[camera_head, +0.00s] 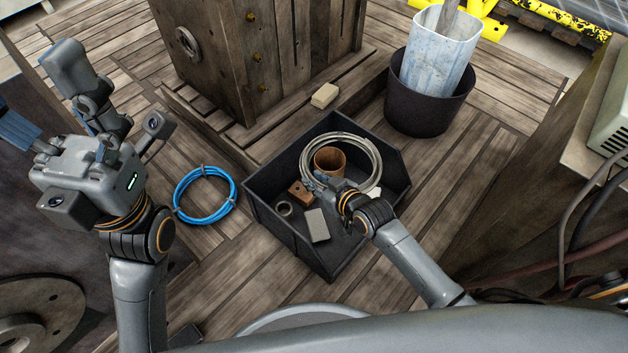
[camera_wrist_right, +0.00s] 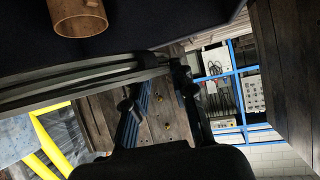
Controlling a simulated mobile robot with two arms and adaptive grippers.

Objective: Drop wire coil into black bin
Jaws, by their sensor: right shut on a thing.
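The silver-grey wire coil (camera_head: 378,165) shows within the outline of the black bin (camera_head: 288,247); I cannot tell whether it touches the bin. My right gripper (camera_head: 322,187) is shut on the near left part of its ring. In the right wrist view the coil's strands (camera_wrist_right: 75,92) run to the right gripper's fingers (camera_wrist_right: 160,98), which partly hide them. My left gripper (camera_head: 42,95) is raised at the left, fingers spread and empty, away from the bin.
The bin holds a brown cup (camera_head: 328,158), a grey block (camera_head: 316,225), a small ring (camera_head: 284,209) and a brown block (camera_head: 299,193). A blue coil (camera_head: 177,190) lies left of it. A dark tub (camera_head: 425,115), a wooden crate (camera_head: 225,70) and a beige block (camera_head: 325,95) stand behind.

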